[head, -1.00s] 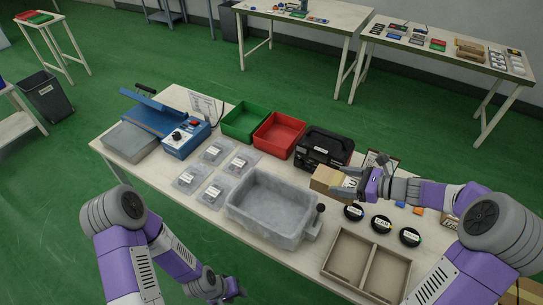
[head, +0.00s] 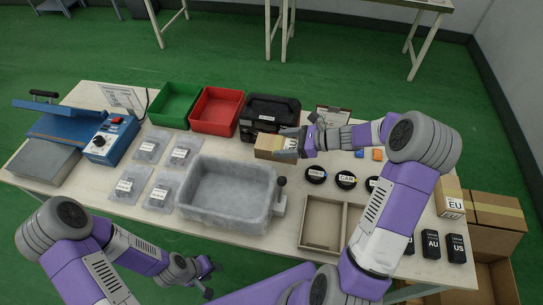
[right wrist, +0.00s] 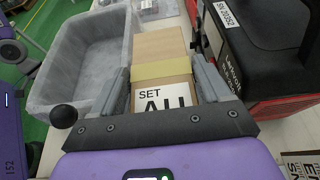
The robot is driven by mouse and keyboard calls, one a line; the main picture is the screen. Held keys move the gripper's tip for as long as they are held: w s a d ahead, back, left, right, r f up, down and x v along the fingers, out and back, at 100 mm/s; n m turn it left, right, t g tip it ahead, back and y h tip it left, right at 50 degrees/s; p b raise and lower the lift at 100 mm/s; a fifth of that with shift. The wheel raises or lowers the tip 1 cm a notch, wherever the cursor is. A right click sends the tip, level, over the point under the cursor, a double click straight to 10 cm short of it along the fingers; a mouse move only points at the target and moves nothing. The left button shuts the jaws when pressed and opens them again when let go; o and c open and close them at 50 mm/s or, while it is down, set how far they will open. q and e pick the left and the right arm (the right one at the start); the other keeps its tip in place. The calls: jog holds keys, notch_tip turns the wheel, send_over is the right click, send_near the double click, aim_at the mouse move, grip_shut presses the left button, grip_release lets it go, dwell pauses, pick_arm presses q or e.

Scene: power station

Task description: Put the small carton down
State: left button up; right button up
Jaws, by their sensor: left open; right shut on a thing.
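The small brown carton (head: 265,143) is in my right gripper (head: 287,145), just in front of the black case on the table. In the right wrist view the carton (right wrist: 160,68) sits between the two grey fingers (right wrist: 165,85). It has a yellowish tape band and a white label reading "SET" over larger, partly hidden letters. I cannot tell whether its underside touches the table. My left gripper (head: 206,278) is open and empty, low in front of the table's near edge.
The black case (head: 270,112) stands close behind the carton. A grey tub (head: 228,217) is to the front left, and round black discs (head: 316,174) to the right. A divided tray (head: 322,222) stands near the front edge. Another carton labelled "EU" (head: 449,202) is at the right end.

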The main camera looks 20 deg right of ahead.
notch_tip(320, 180, down, 4)
jog(key=shift+w+r+b, duration=0.1)
jog(key=shift+r+b, duration=0.15)
jog(key=shift+b, duration=0.1)
jog(key=shift+f+b, duration=0.55)
jog(key=shift+f, duration=1.5)
jog(key=shift+f, duration=0.15)
jog(key=o, duration=1.3)
jog(key=shift+c, duration=0.2)
